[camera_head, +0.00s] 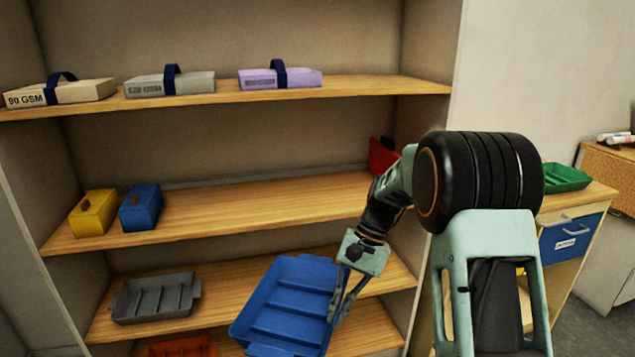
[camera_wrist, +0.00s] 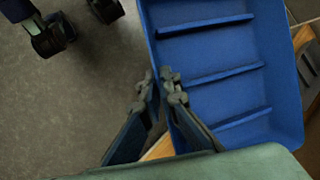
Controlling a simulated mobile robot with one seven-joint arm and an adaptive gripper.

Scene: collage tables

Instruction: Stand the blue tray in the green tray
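The blue tray (camera_head: 290,302), with several raised ribs across its inside, is tilted in front of the lower shelves. My gripper (camera_head: 338,308) is at its right edge. In the wrist view, my gripper (camera_wrist: 168,80) has its fingers close together on either side of the rim of the blue tray (camera_wrist: 220,50), pinching it. The green tray (camera_head: 565,177) sits on a wooden-topped drawer unit at the far right, behind my arm, well apart from the gripper. Its inside looks empty in the part I see.
A grey tray (camera_head: 155,298) lies on the lower shelf, with an orange-red tray (camera_head: 182,346) below. Yellow (camera_head: 93,213) and blue (camera_head: 140,208) boxes stand on the middle shelf, with a red item (camera_head: 382,157) at its right end. The shelf's side wall separates it from the drawer unit (camera_head: 572,240).

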